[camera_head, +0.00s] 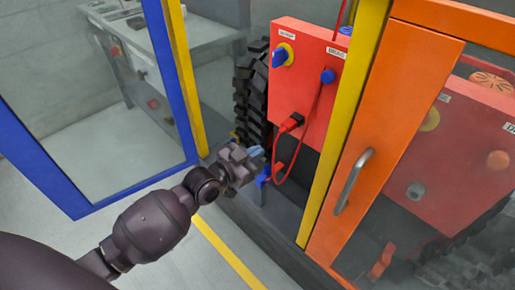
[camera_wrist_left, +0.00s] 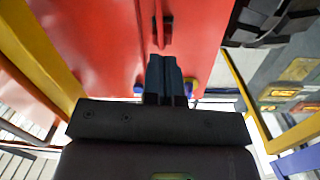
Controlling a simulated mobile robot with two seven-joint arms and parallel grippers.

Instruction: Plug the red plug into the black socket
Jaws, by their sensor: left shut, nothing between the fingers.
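The red plug (camera_head: 290,124) is at the lower part of the red box's front, with a dark part right beside it that may be the black socket. I cannot tell whether the plug is fully seated. My right gripper is not in view.
The red box (camera_head: 310,65) carries a blue knob (camera_head: 280,57) on a yellow disc. A yellow post (camera_head: 342,120) and an orange door (camera_head: 385,140) with a metal handle stand right of it. A blue-framed clear door (camera_head: 187,120) stands open at left. Black track (camera_head: 250,95) is behind.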

